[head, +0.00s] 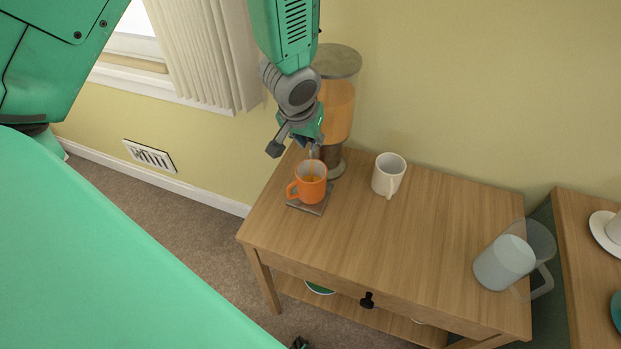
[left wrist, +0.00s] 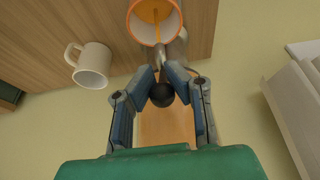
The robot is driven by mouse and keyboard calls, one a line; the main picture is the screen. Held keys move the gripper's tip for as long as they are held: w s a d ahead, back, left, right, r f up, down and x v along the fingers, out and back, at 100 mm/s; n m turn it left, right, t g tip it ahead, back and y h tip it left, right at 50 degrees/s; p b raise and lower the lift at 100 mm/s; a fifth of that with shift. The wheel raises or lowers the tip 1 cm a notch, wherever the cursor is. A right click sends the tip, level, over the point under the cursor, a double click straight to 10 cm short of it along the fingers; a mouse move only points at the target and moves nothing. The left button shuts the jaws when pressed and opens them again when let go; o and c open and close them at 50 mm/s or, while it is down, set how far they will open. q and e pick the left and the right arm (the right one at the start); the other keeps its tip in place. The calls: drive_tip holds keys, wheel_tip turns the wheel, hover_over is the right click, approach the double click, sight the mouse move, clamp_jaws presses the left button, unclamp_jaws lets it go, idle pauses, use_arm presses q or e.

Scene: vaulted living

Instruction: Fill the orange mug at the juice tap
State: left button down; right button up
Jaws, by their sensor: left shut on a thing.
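The orange mug (head: 309,190) stands upright on a small dark drip tray (head: 317,207) on the wooden table, its handle to the left. An orange stream of juice runs from the tap (head: 313,152) into it; the mug (left wrist: 133,30) and stream also show in the left wrist view. The juice dispenser (head: 337,105) is a clear cylinder of orange juice with a grey lid, behind the mug. My left gripper (head: 301,141) is at the tap above the mug, shut on the tap's dark ball knob (left wrist: 162,95). My right gripper is not in view.
A white mug (head: 387,179) stands right of the dispenser. A clear pitcher (head: 507,261) with pale contents stands at the table's right end. The middle of the wooden table (head: 400,235) is clear. A second table (head: 574,235) with a saucer stands at the far right.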

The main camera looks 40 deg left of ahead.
use_arm(q)
drive_tip(key=shift+r, duration=0.1)
drive_tip(key=shift+w+a+r+p, duration=0.1)
drive_tip(key=shift+w+r+p, duration=0.25)
drive_tip(key=shift+w, duration=0.2)
drive_tip(key=shift+w+a+r+p, duration=0.15)
drive_tip(key=shift+w+p, duration=0.1)
drive_tip(key=shift+w, duration=0.3)
drive_tip(key=shift+w+a+r+p, duration=0.1)
drive_tip(key=shift+w+p, duration=0.1)
drive_tip(key=shift+w, duration=0.3)
drive_tip(key=c, duration=1.4)
unclamp_jaws()
drive_tip(key=shift+o, duration=0.2)
drive_tip(key=shift+s+f, duration=0.1)
wheel_tip(320, 180, up, 6)
drive_tip(key=p, duration=0.5)
